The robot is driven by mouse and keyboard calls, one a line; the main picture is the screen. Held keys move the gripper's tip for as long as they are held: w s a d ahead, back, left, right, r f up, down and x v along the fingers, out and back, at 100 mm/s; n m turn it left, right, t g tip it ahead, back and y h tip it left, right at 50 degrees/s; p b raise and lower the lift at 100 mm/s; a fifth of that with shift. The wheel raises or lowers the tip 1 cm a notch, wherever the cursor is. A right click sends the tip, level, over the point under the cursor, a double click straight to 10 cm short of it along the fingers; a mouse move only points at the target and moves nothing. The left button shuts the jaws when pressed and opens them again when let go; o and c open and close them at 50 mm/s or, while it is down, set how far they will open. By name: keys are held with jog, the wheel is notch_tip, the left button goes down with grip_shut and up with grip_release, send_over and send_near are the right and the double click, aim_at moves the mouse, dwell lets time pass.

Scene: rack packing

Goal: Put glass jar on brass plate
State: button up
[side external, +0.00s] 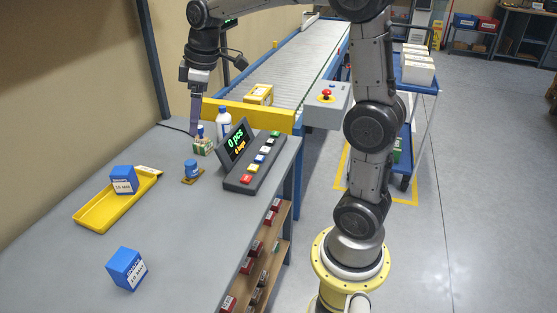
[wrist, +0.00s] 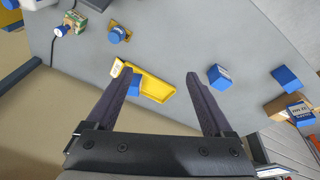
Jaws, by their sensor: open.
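A small blue cylinder (side external: 191,167) stands upright on a flat gold-brown plate (side external: 187,179), which looks like the brass plate. In the wrist view the blue cylinder (wrist: 116,36) and the plate (wrist: 126,31) show at the top left. I cannot tell for sure whether this cylinder is the glass jar. Another small blue-topped item (side external: 201,131) is at a green and tan box (side external: 203,148); whether on or behind it is unclear. My gripper (side external: 194,132) is above the table's far end near that box. In the wrist view its fingers (wrist: 158,74) are apart and empty.
A yellow tray (side external: 92,213) holds a blue box (side external: 123,180). Another blue box (side external: 127,268) stands nearer. A white bottle (side external: 224,123) and a display with a button panel (side external: 251,162) stand right of the plate. The grey table between plate and tray is clear.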

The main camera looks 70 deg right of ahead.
jog(key=s+a+f+m+t, duration=0.1)
jog(key=s+a, duration=0.3)
jog(key=s, duration=0.7)
jog(key=s+a+f+m+t, duration=0.1)
jog(key=s+a+m, duration=0.3)
jog(key=s, duration=0.7)
jog(key=shift+s+f+t, duration=0.2)
jog(key=shift+s+t, duration=0.05)
jog(key=shift+t, duration=0.05)
jog(key=shift+a, duration=0.1)
